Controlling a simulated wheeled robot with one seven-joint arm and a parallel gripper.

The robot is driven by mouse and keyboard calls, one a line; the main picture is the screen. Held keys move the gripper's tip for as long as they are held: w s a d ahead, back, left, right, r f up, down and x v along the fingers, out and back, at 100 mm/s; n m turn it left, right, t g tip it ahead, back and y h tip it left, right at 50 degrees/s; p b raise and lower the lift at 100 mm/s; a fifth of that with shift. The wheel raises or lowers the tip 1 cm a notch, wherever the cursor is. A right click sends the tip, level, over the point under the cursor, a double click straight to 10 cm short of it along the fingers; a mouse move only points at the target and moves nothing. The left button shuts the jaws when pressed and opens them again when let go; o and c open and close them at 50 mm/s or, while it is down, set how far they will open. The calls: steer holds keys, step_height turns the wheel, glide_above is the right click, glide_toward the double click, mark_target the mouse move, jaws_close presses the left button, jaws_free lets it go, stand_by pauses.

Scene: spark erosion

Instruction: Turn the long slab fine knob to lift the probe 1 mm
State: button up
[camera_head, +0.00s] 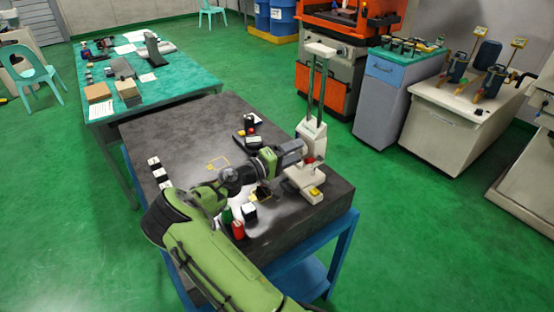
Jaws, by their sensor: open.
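A dark slab (190,127) on a blue stand fills the middle of the view. A cream height gauge (303,181) with two tall upright rods stands upright near the slab's right corner. A small red part (311,160) shows low on the gauge, and a yellow part sits on its base; I cannot tell which, if either, is the fine knob. My green arm reaches over the slab from the front. My gripper (303,150) is open at the gauge's lower body, close to the red part. Whether it touches the gauge is not clear. The probe tip cannot be made out.
On the slab are a red can (238,230), a dark block with a white top (250,211), a small dark device (246,137) and several black-and-white blocks (159,174) along the left edge. A green-topped table (185,82) stands behind left. The slab's back left is mostly clear.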

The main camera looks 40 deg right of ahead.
steer(key=w+a, duration=0.1)
steer(key=a, duration=1.3)
steer(key=shift+w+a+b, duration=0.15)
steer(key=shift+w+b, duration=0.15)
steer(key=shift+b, duration=0.05)
steer(key=s+a+r+n+t+y, duration=0.1)
steer(key=s+a+r+t+y, duration=0.2)
steer(key=s+a+y, duration=0.6)
steer(key=s+a+r+n+t+y, duration=0.2)
steer(key=s+a+r+t+y, duration=0.2)
steer(key=s+a+y, duration=0.5)
steer(key=s+a+r, duration=0.1)
steer(key=s, duration=0.5)
steer(key=shift+s+r+n, duration=0.2)
steer(key=shift+s+n, duration=0.1)
steer(key=shift+s, duration=0.1)
steer(key=shift+a, duration=0.1)
stand_by(0.4)
